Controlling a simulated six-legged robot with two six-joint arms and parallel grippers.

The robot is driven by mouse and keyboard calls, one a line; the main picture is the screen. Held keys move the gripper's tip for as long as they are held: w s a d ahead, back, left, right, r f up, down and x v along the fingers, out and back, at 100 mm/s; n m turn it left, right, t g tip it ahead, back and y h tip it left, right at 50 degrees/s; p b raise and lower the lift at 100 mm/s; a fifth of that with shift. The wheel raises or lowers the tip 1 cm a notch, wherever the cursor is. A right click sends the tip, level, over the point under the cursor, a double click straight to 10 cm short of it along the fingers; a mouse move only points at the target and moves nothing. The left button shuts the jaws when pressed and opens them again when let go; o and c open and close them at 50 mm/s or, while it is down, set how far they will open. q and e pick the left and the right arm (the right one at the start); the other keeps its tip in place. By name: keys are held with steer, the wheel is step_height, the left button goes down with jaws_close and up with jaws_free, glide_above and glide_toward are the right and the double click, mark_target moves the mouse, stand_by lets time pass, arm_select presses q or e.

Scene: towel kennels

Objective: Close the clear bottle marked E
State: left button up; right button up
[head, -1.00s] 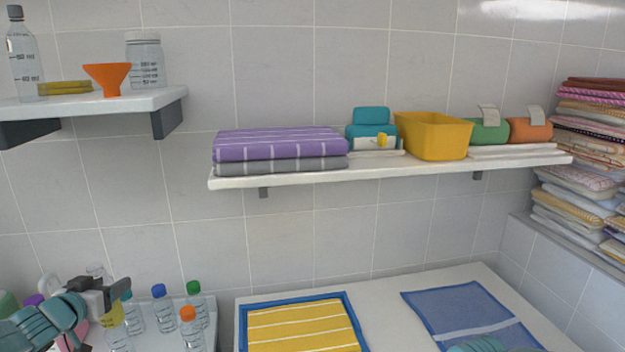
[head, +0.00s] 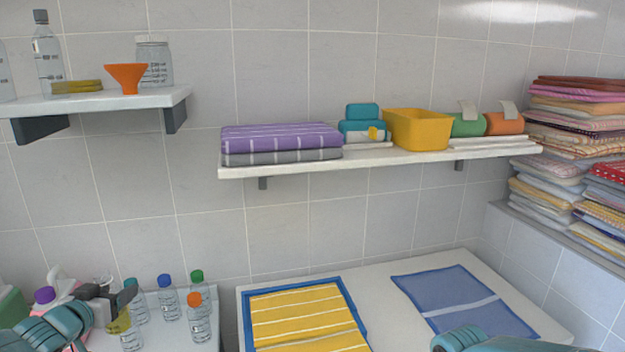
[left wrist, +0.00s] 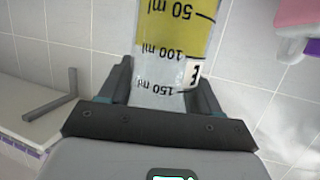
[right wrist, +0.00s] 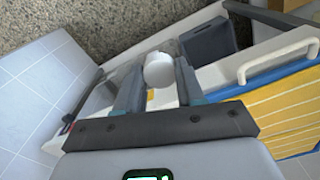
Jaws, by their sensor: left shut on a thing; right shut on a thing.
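The clear bottle marked E (left wrist: 182,50) holds yellow liquid, and its E label and scale face the left wrist camera. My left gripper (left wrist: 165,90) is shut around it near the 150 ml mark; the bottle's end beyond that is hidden. My right gripper (right wrist: 159,78) is shut on a small round white thing (right wrist: 160,70) that looks like a cap. Its fingers are out of the head view.
Several bottles with blue (head: 165,280), green (head: 197,276) and orange (head: 194,299) caps stand close to the right of bottle E. A blue tray (head: 361,325) with a yellow towel and a flat blue towel (head: 465,300) lie farther right. A wall shelf (head: 385,158) runs above.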

steer(key=shift+w+d+f, duration=0.1)
steer(key=shift+w+d, duration=0.05)
arm_select(q)
steer(key=d+f+m+h, duration=0.1)
steer(key=d+f, duration=0.1)
steer(key=d, duration=0.8)
steer(key=d+f+m+h, duration=0.1)
steer(key=d+f, duration=0.2)
steer(key=d, duration=0.6)
steer(key=s+d+f+n+y, duration=0.1)
steer(key=s+d+f, duration=0.5)
steer(key=s+d, duration=0.2)
steer(key=shift+n, duration=0.3)
steer(key=shift+s, duration=0.1)
arm_select(e)
steer(key=shift+s, duration=0.2)
arm_select(q)
steer(key=shift+d+f, duration=0.1)
arm_select(e)
steer(key=shift+w, duration=0.1)
arm_select(q)
steer(key=s+d+r, duration=0.1)
steer(key=d+r, duration=0.1)
steer(key=d, duration=0.7)
steer(key=s+d+r, duration=0.2)
steer(key=d+r, duration=0.1)
steer(key=d, duration=0.7)
steer(key=shift+s+d, duration=0.15)
steer(key=shift+d, duration=0.05)
